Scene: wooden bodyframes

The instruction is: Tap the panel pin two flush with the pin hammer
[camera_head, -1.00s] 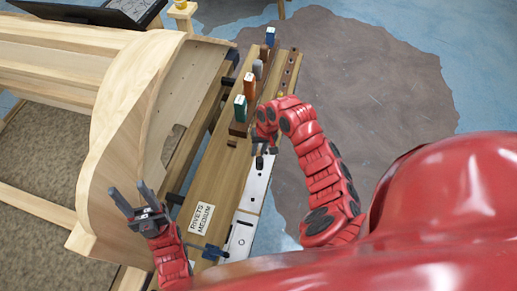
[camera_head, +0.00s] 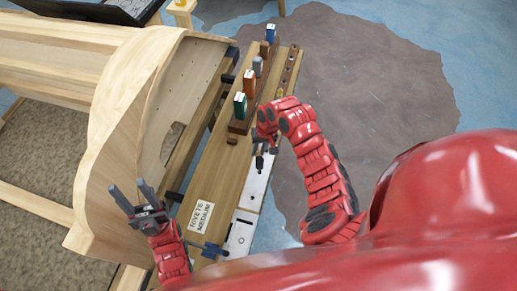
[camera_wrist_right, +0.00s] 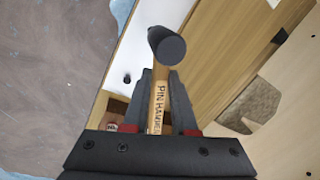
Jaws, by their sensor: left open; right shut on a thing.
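In the right wrist view, my right gripper (camera_wrist_right: 160,105) is shut on the wooden handle of the pin hammer (camera_wrist_right: 168,45), lettered PIN HAMMER, with a dark round head. In the head view, my right gripper (camera_head: 265,143) is over the white strip on the bench, and the hammer is small and dark there. A small dark peg-like thing (camera_wrist_right: 127,78) stands on the white strip in the wrist view; I cannot tell whether it is panel pin two. My left gripper (camera_head: 136,199) is open and empty, in front of the curved wooden frame.
The wooden bodyframe (camera_head: 125,120) fills the left. The white strip (camera_head: 256,188) is mostly clear.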

